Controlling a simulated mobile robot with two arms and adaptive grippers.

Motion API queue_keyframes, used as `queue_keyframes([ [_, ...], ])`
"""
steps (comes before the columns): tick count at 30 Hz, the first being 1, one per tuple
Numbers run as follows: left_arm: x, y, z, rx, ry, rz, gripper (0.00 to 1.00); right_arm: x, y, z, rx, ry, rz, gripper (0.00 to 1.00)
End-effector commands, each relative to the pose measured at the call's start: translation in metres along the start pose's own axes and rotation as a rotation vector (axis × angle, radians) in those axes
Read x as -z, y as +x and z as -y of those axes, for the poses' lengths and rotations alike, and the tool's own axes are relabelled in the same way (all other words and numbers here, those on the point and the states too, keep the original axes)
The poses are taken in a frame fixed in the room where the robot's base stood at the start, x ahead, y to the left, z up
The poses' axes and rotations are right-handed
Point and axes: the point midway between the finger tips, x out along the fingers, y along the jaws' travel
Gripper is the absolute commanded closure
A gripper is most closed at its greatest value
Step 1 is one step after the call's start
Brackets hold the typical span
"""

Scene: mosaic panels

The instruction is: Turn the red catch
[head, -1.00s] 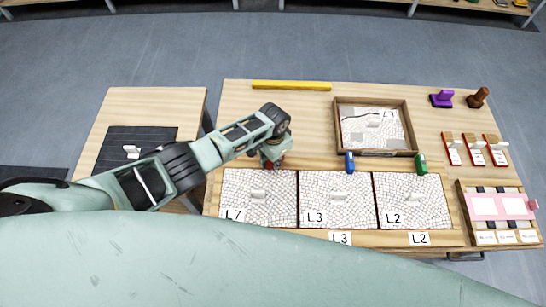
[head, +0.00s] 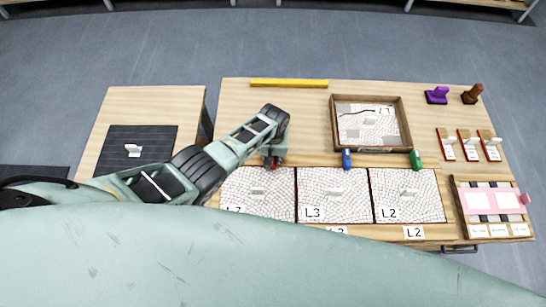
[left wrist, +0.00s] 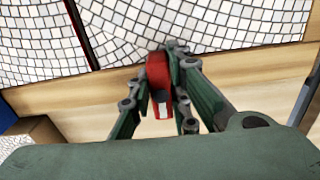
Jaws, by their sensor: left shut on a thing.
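The red catch (left wrist: 159,85) shows in the left wrist view at the wooden edge of the mosaic panel frame, with a white mark on its end. My left gripper (left wrist: 160,100) is shut on it, with a finger on either side. In the head view the gripper (head: 272,162) stands at the back edge of the left panel, L7 (head: 258,195), and the red catch is mostly hidden by it. A blue catch (head: 347,159) and a green catch (head: 416,160) sit along the same edge to the right. My right gripper is not in view.
Panels L3 (head: 334,200) and L2 (head: 408,200) lie right of L7. A wooden tray (head: 334,126) holding another panel stands behind. A yellow bar (head: 289,84) lies at the back. Stamps and small red-and-white pieces are at the right.

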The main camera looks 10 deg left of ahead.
Motion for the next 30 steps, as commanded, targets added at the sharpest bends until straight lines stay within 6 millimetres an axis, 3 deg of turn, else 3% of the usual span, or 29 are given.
queue_keyframes([
  [20, 0.0016, -0.0008, -0.0008, -0.002, -0.061, -0.003, 1.00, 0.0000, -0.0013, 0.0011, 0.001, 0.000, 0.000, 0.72],
  [21, 0.0017, -0.0008, -0.0008, -0.002, -0.061, -0.004, 0.80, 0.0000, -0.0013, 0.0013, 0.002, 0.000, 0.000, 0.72],
  [27, 0.0011, -0.0006, -0.0007, -0.001, -0.060, -0.002, 0.64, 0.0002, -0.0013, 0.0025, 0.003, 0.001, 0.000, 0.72],
  [30, 0.0009, -0.0004, -0.0006, -0.001, -0.059, -0.002, 0.64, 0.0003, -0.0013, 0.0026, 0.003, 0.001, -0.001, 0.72],
])
